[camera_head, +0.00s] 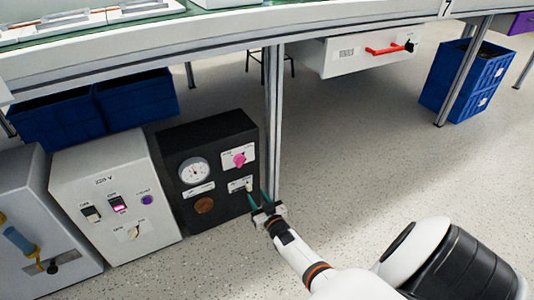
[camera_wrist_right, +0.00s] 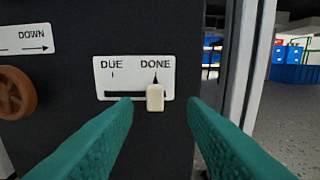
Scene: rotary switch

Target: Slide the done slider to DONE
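The done slider has a cream knob (camera_wrist_right: 155,98) in a dark slot on a white plate (camera_wrist_right: 113,79) marked DUE at left and DONE at right. The knob stands at the right end, under the mark of DONE. The plate is on the front of a black box (camera_head: 222,127), and it also shows small in the head view (camera_head: 236,186). My right gripper (camera_head: 266,195) is open in front of the plate. In the wrist view its two teal fingers stand apart on either side of the knob, with visible gaps. My left gripper is not in view.
The black box also carries a gauge (camera_head: 194,171), a pink knob (camera_head: 239,160) and a brown wheel (camera_wrist_right: 17,93). A grey metal leg (camera_head: 273,120) stands close to its right. A white panel box (camera_head: 125,240) is at its left. Open floor lies right.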

